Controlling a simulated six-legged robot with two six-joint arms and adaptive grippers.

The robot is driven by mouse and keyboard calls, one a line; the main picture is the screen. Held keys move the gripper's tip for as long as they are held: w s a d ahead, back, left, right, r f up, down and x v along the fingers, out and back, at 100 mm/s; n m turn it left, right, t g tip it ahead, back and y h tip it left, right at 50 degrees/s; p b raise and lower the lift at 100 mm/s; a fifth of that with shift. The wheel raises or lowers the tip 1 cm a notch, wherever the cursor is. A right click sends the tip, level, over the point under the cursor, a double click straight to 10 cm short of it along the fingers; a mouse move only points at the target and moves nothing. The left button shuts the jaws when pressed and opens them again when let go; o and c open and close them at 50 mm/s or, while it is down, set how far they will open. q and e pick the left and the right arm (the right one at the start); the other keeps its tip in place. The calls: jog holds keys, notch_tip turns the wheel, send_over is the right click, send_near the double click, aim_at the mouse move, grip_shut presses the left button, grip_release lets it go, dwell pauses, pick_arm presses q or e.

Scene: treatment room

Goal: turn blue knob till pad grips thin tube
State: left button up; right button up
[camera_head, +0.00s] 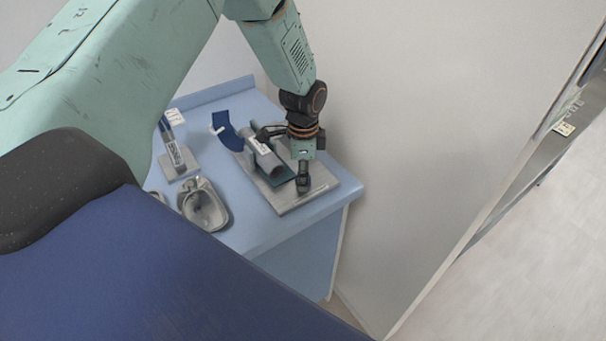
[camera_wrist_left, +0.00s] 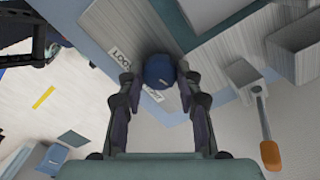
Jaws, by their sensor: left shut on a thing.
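The blue knob (camera_wrist_left: 160,70) shows in the left wrist view between the two fingers of my left gripper (camera_wrist_left: 161,82), which is shut on it. In the head view my left gripper (camera_head: 303,180) points down at the front right of a grey base plate (camera_head: 290,206); I cannot make out the knob there. A label reading "LOOSE" (camera_wrist_left: 122,59) lies left of the knob, and a second label is partly covered. A grey cylinder (camera_head: 266,159) lies beside a dark teal strip (camera_head: 283,181) on the plate. I cannot tell which part is the pad or the thin tube, or whether they touch.
The plate sits on a light blue table (camera_head: 262,226) close to a wall on the right. A metal dish (camera_head: 222,218), a small upright stand (camera_head: 176,161) and a curved blue piece (camera_head: 224,128) stand left of it. An orange-tipped lever (camera_wrist_left: 269,153) shows in the wrist view.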

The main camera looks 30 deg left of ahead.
pick_arm(q)
jog(key=shift+s, duration=0.1)
dwell(0.4)
jog(key=o, duration=1.2)
jog(key=shift+c, duration=0.2)
notch_tip(320, 180, up, 12)
jog(key=shift+f, duration=0.1)
